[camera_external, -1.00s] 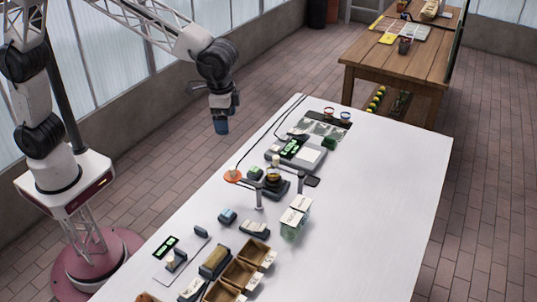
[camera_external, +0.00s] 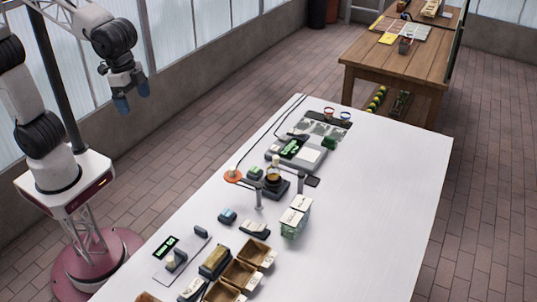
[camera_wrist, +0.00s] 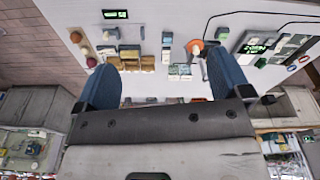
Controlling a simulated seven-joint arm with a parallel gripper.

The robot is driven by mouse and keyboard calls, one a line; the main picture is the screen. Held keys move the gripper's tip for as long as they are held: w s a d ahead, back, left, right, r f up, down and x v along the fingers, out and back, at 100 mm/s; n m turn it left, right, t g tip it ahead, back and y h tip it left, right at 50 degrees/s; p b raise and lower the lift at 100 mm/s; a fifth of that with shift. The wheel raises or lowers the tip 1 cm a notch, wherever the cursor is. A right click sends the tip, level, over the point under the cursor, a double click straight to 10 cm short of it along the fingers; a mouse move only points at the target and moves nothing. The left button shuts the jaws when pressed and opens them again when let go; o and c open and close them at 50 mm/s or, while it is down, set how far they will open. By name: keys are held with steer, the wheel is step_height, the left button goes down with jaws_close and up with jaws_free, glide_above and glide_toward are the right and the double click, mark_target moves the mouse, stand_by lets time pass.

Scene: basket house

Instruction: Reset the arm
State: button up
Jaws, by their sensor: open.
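My gripper (camera_external: 132,96) is in the upper left of the external view, high up and left of the white table (camera_external: 385,190). Its two blue fingertips are apart with nothing between them. In the wrist view my gripper (camera_wrist: 163,85) shows its blue fingers spread wide at left and right, with only the distant table between them. My arm is folded back close above my base. No object is held or touched.
The white table carries wooden bins (camera_external: 240,272), a white-and-green box (camera_external: 295,217), a scale-like device (camera_external: 300,150) and several small items. A wooden workbench (camera_external: 400,65) stands at the back right. The brick floor between my gripper and the table is clear.

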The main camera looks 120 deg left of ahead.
steer(key=s+d+f+m, duration=0.1)
steer(key=s+d+f, duration=0.1)
steer(key=s, duration=1.1)
steer(key=s+d+f+m+t, duration=0.1)
steer(key=s+d+f, duration=0.2)
steer(key=s, duration=0.9)
steer(key=shift+s+d+m, duration=0.3)
steer(key=shift+s+d, duration=0.05)
steer(key=shift+d, duration=0.9)
